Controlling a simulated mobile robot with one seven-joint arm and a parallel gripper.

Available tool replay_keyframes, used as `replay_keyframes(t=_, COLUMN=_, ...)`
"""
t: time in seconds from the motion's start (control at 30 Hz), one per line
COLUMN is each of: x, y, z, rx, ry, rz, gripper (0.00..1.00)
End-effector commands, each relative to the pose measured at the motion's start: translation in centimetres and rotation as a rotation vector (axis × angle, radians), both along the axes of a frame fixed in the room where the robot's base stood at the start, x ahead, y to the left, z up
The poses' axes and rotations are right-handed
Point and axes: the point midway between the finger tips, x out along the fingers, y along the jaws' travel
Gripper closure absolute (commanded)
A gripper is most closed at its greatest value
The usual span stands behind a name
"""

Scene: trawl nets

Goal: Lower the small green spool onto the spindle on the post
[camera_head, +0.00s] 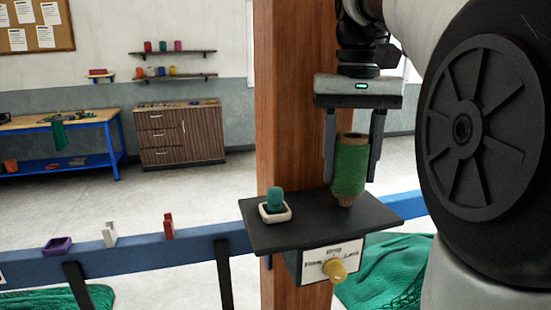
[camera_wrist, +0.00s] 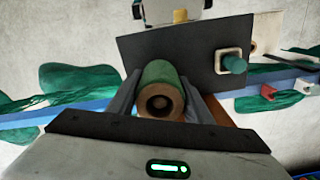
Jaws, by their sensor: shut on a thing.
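The small green spool (camera_head: 350,168), wound on a brown core, stands upright between the two fingers of my gripper (camera_head: 350,178). My gripper is shut on it from both sides. In the wrist view the spool (camera_wrist: 157,72) shows its round end with a dark centre hole, between the fingers (camera_wrist: 160,95). Its lower end is over the right part of a black shelf (camera_head: 300,222) on the brown wooden post (camera_head: 285,100). I cannot tell whether it touches the shelf. The spindle is not visible; the spool may hide it.
A teal cylinder (camera_head: 275,197) stands in a small white square dish (camera_head: 275,214) on the shelf's left. A panel with a yellow knob (camera_head: 335,270) hangs below the shelf.

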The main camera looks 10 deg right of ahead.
Motion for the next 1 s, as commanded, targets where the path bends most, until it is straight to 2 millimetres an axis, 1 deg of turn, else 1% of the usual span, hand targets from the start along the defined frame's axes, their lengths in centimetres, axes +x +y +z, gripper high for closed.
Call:
replay_keyframes(t=0.4, x=0.0, y=0.0, z=-1.5, rx=0.0, ry=-0.001, rz=0.0, gripper=0.79)
replay_keyframes(t=0.77, x=0.0, y=0.0, z=-1.6, rx=0.0, ry=-0.001, rz=0.0, gripper=0.79)
replay_keyframes(t=0.8, x=0.0, y=0.0, z=-1.6, rx=0.0, ry=-0.001, rz=0.0, gripper=0.51)
replay_keyframes(t=0.87, x=0.0, y=0.0, z=-1.6, rx=0.0, ry=-0.001, rz=0.0, gripper=0.41)
replay_keyframes(t=0.9, x=0.0, y=0.0, z=-1.6, rx=0.0, ry=0.0, rz=0.0, gripper=0.34)
replay_keyframes(t=0.93, x=0.0, y=0.0, z=-1.6, rx=0.0, ry=0.0, rz=0.0, gripper=0.32)
replay_keyframes(t=1.0, x=0.0, y=0.0, z=-1.6, rx=0.0, ry=0.0, rz=0.0, gripper=0.32)
